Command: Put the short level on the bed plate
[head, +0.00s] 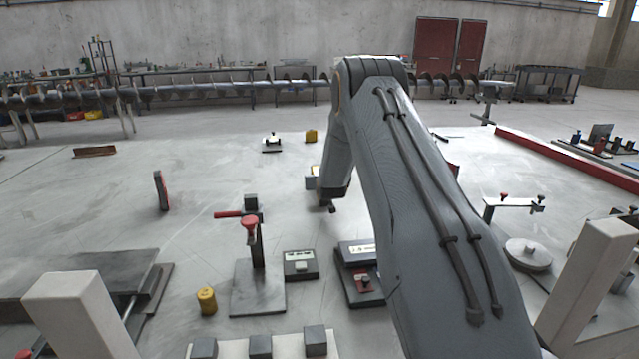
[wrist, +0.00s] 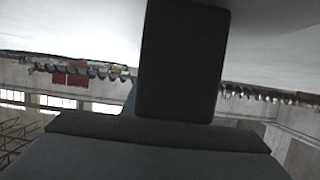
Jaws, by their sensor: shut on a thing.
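My arm comes down across the middle of the head view, and my gripper (head: 328,206) is low at its far end, mostly hidden behind the arm. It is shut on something. In the wrist view a dark upright block (wrist: 180,65) fills the middle, and I cannot tell whether it is a finger or the held short level. A broad dark slab (head: 85,262) with a rod along it lies at the left, and a dark flat plate (head: 258,290) carries a post with a red knob. I cannot tell which is the bed plate.
A yellow cylinder (head: 207,300) and a small grey-topped box (head: 301,265) stand in front. A dark box (head: 360,285) is beside my arm. A clamp (head: 514,203) is at the right. The left middle surface is fairly clear.

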